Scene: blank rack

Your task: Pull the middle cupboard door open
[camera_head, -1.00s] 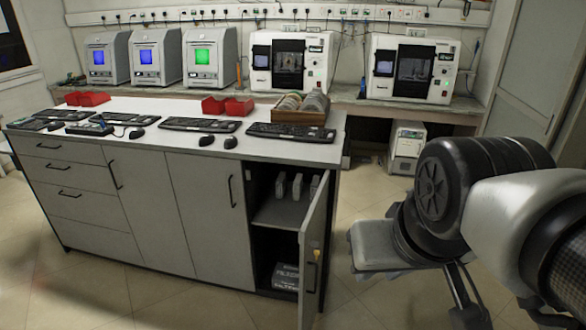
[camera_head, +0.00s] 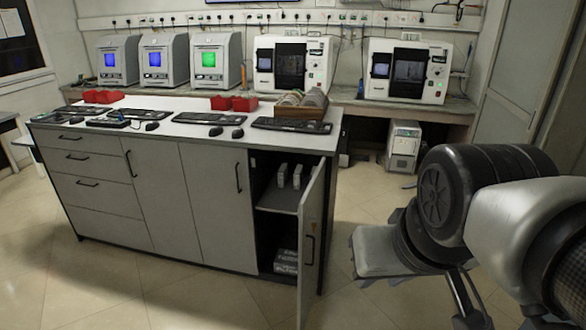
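The grey cupboard unit has three tall doors to the right of its drawers. The middle cupboard door (camera_head: 217,210) is shut flush, with a dark vertical handle (camera_head: 239,178) near its upper right edge. The left door (camera_head: 160,200) is also shut. The right door (camera_head: 312,245) stands wide open towards me, its handle (camera_head: 309,250) on the face turned to the right. My arm enters from the right. The dark end parts of my gripper (camera_head: 500,312) show only partly at the bottom right, apart from the cupboard. Whether the fingers are open is unclear.
The open right door juts out between my arm and the middle door. Keyboards (camera_head: 291,125), mice and red trays lie on the worktop (camera_head: 180,108). White boxes (camera_head: 289,176) stand inside the open compartment. The tiled floor (camera_head: 190,300) before the middle door is clear.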

